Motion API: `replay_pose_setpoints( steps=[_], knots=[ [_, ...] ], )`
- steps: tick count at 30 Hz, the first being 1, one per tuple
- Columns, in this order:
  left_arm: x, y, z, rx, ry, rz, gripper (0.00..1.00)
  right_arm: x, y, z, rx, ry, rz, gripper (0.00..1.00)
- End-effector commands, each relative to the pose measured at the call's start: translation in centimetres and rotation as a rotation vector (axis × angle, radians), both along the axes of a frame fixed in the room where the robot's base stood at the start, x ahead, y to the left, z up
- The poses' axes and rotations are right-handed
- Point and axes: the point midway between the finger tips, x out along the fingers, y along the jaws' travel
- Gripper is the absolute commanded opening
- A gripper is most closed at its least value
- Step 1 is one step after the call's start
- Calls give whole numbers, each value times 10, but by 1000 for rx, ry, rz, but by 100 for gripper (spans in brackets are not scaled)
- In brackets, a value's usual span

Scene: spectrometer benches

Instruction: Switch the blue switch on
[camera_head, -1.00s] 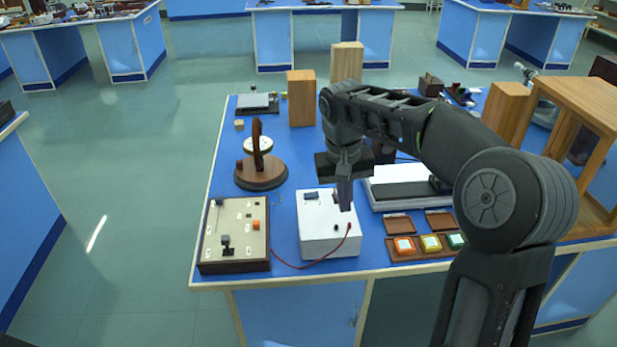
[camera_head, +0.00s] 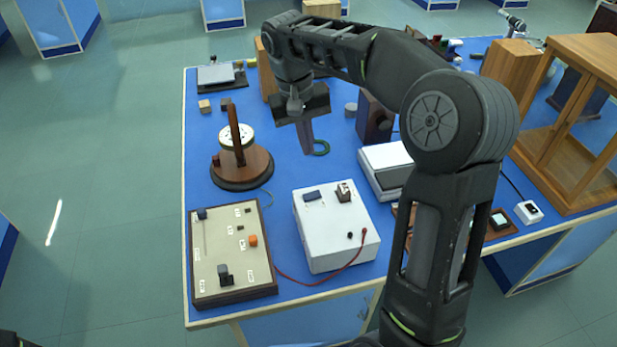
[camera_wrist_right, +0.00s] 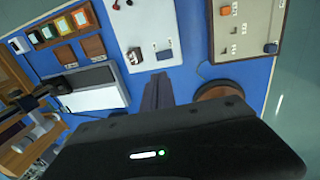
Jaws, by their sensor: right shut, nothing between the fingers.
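The blue part also shows in the right wrist view (camera_wrist_right: 163,54). A beige panel (camera_head: 222,250) left of it carries a small dark blue knob (camera_head: 202,213) at its far left corner, which shows in the right wrist view (camera_wrist_right: 270,47). I cannot tell whether either blue part is on. My right gripper (camera_head: 308,150) is shut and empty, pointing down above the table beyond the white box, touching neither.
A brown round stand with a disc (camera_head: 242,165) is left of the gripper. A white and grey device (camera_head: 384,165) is to the right. A red cable (camera_head: 320,280) runs from the white box to the panel. A glass-fronted wooden cabinet (camera_head: 575,110) stands far right.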

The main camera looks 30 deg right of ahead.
Motion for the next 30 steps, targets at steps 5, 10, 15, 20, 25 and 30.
replay_pose_setpoints(
  steps=[5, 10, 15, 20, 25, 30],
  knots=[
    [0, 0, 0, 0, 0, 0, 45, 0, 0, -1, 0, 0, 0, 0],
    [1, 0, -7, -1, -2, 0, 45, 0, -1, -8, 0, 1, -1, 0],
    [3, -1, -24, -5, -8, -2, 45, -1, -3, -28, 0, 1, -1, 0],
    [3, -1, -21, -7, -10, -3, 45, -3, -7, -50, 0, 5, -1, 0],
    [3, -1, -15, -5, -8, -3, 45, -5, -11, -84, 1, 5, 0, 0],
    [2, -1, -10, -3, -5, -1, 45, -6, -15, -114, 1, 4, 0, 0]
  ],
)
